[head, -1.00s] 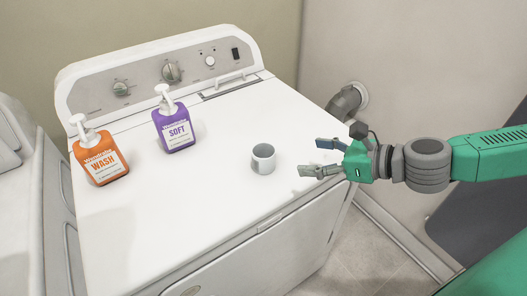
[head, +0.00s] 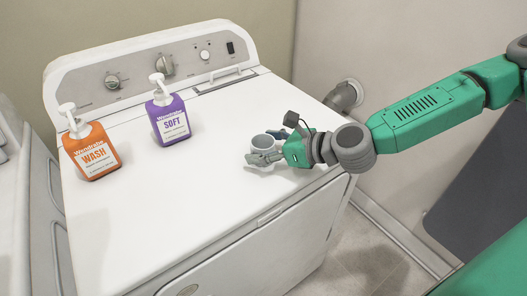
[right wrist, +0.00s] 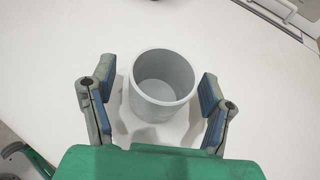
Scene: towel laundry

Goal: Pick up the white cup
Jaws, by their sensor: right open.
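The white cup (head: 263,143) stands upright on top of the white washing machine, near its right side, partly hidden behind my right gripper. In the right wrist view the cup (right wrist: 163,85) is empty and sits between the two blue-padded fingers of my right gripper (right wrist: 160,102). There is a gap on each side of it, and neither finger visibly touches it. In the head view my right gripper (head: 263,148) is open, low over the machine top at the cup. My left gripper is not in view.
An orange WASH bottle (head: 90,150) and a purple SOFT bottle (head: 169,122) stand to the left on the machine top (head: 190,200). The control panel (head: 140,72) rises at the back. The front middle of the top is clear.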

